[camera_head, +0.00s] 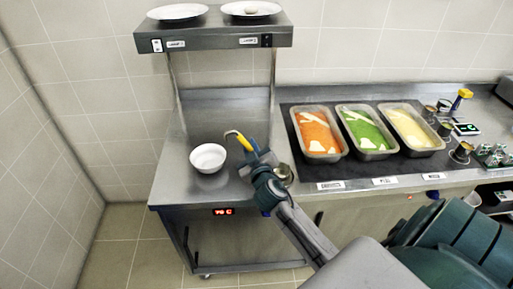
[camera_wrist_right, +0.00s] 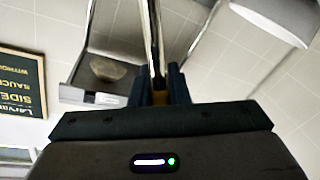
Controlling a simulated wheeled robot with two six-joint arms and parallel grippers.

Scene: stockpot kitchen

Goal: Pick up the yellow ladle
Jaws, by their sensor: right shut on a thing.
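The yellow ladle (camera_head: 243,141) shows in the head view above the steel counter, just right of the white bowl. Only its yellow part and a curved pale end show; the rest is hidden by my gripper. My right gripper (camera_head: 250,157) is shut on the ladle at the end of the arm that comes in from the lower right. In the right wrist view, the ladle's long metal shaft (camera_wrist_right: 155,40) runs up from between the fingers (camera_wrist_right: 162,86), with a bit of yellow at its base. My left gripper is not in view.
A white bowl (camera_head: 208,158) sits on the counter (camera_head: 175,185). A small metal pot (camera_head: 284,174) stands right of my gripper. Trays of orange (camera_head: 341,147), green (camera_head: 370,154) and pale yellow food (camera_head: 439,141) lie to the right. An overhead shelf (camera_head: 213,38) holds plates.

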